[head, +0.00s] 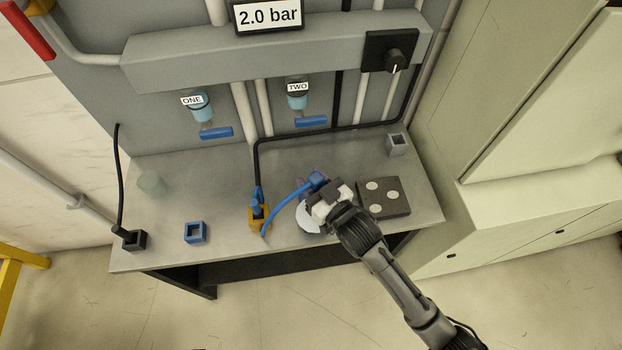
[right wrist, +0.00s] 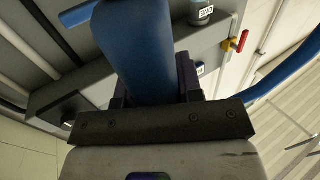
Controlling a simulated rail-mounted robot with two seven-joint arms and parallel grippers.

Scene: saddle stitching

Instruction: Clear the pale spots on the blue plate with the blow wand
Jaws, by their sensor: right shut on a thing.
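My right gripper (head: 322,190) is shut on the blue blow wand (head: 318,178), above the bench. The wand's thick blue body fills the middle of the right wrist view (right wrist: 138,50), between my fingers. Its nozzle tip is hidden. Right of my gripper lies a dark square plate (head: 398,209) with pale round spots (head: 372,186); it looks dark grey-brown rather than blue. My left gripper is not in view.
A blue hose (head: 283,201) bends left from the wand. A yellow holder (head: 258,218), blue square holder (head: 195,232), black holder (head: 134,240) and grey holder (head: 397,145) stand on the bench (head: 225,170). A black knob (head: 394,59) and "2.0 bar" display (head: 268,17) are behind.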

